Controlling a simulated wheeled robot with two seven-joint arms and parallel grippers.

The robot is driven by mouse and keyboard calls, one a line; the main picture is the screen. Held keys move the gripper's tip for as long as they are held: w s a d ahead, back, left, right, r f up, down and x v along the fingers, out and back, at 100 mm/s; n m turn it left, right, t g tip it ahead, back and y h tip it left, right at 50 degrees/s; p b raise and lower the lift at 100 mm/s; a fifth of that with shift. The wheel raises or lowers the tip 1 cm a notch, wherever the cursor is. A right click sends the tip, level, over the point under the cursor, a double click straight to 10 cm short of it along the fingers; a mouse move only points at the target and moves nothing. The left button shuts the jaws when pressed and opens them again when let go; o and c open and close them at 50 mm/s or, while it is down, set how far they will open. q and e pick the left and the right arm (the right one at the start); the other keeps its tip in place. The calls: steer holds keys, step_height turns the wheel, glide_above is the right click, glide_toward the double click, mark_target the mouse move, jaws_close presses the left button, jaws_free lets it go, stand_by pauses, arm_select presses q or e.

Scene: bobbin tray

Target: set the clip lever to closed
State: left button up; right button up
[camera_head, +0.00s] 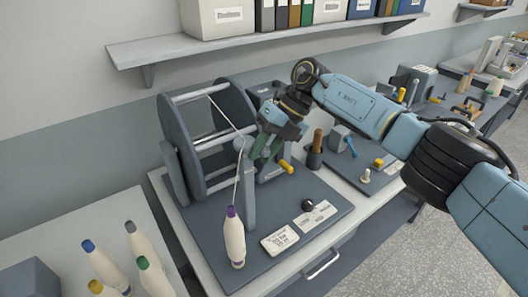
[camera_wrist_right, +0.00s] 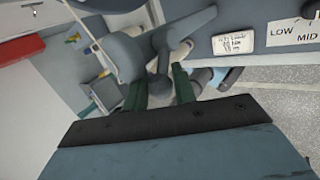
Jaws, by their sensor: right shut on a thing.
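The clip lever (camera_wrist_right: 160,62) is a grey arm with a rounded end, joined to the top of a grey post (camera_head: 249,195) on the dark base board (camera_head: 185,205). My right gripper (camera_head: 262,148) is at the top of this post. In the right wrist view its green fingers (camera_wrist_right: 160,88) are shut on the lever's end, one on each side. In the head view the gripper hides much of the lever, so its exact angle is hard to tell. My left gripper is not in view.
A large wheel frame (camera_head: 172,140) stands left of the post, with a thread running from it. A purple-topped bobbin (camera_head: 235,245) stands in front of the post. A yellow-tipped handle (camera_head: 286,166) is just right of the gripper. Several bobbins (camera_head: 105,265) stand at lower left. A shelf (camera_head: 250,37) hangs above.

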steer(key=o, duration=1)
steer(key=shift+c, duration=0.2)
steer(key=b+v, duration=0.2)
steer(key=v, duration=1.1)
steer(key=shift+r, duration=0.2)
steer(key=shift+d, duration=0.1)
